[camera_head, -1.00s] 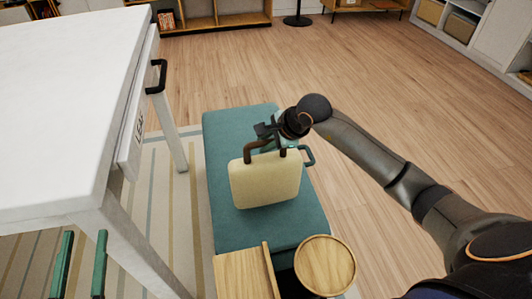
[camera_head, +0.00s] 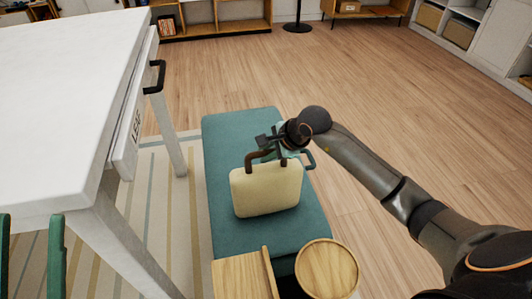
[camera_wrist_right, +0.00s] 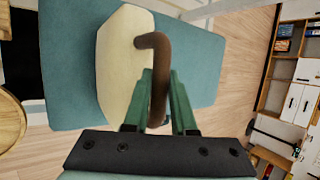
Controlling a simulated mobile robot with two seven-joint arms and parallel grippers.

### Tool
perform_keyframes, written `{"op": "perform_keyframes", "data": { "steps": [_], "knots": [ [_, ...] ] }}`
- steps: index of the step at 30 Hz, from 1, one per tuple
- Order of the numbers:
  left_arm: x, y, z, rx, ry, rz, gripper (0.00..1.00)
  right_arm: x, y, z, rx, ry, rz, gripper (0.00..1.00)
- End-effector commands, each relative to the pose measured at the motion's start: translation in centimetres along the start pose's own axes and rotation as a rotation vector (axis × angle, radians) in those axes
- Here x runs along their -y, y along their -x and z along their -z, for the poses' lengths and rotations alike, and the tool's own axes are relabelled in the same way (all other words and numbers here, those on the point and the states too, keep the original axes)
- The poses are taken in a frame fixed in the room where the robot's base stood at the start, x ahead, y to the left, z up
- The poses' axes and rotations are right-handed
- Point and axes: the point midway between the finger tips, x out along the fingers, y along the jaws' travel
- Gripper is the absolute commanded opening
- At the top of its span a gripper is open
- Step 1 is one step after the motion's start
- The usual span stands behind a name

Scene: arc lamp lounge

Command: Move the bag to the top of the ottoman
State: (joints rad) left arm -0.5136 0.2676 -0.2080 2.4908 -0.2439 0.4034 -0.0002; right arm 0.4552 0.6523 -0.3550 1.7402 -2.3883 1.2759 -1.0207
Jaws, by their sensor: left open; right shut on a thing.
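The cream bag (camera_head: 266,190) with a brown handle is upright over the teal ottoman (camera_head: 236,130), within its outline. I cannot tell whether its base touches the cushion. My right gripper (camera_head: 270,147) is shut on the bag's handle, above the bag. In the right wrist view the brown handle (camera_wrist_right: 157,75) sits between the green fingers, with the cream bag (camera_wrist_right: 122,65) beside it and the ottoman (camera_wrist_right: 68,60) behind. My left gripper (camera_head: 30,220) shows only its two green fingers at the lower left; they are apart and empty, away from the bag.
A white table (camera_head: 60,110) with a drawer stands at the left. A wooden board (camera_head: 240,277) and a round wooden top (camera_head: 326,269) are at the ottoman's near end. Wood floor (camera_head: 400,110) lies open to the right and behind. Shelves line the far wall.

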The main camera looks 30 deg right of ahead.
Motion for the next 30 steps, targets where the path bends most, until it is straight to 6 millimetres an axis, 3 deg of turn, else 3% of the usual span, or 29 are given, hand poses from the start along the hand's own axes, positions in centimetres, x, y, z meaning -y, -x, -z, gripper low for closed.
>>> {"op": "perform_keyframes", "data": {
  "steps": [3, 4, 12, 23, 30],
  "knots": [
    [-0.1, 0.1, -0.1, -0.002, 0.000, 0.000, 0.50, 0.1, 0.0, 0.0, 0.002, 0.001, 0.004, 0.00],
    [0.0, 0.1, 0.0, -0.004, 0.000, 0.000, 0.50, -0.1, -0.1, 0.0, 0.000, 0.000, 0.000, 0.27],
    [0.0, 0.1, 0.0, -0.002, 0.001, 0.000, 0.50, -0.1, -0.1, 0.0, 0.000, 0.000, 0.000, 0.55],
    [0.1, -0.2, -0.1, 0.011, 0.007, 0.002, 0.50, 0.1, 0.8, 0.0, 0.000, 0.001, 0.002, 0.55],
    [-0.3, 1.1, -5.5, 0.237, 0.067, 0.015, 0.50, 0.2, 4.9, 0.1, -0.003, 0.003, 0.003, 0.55]
  ]
}}
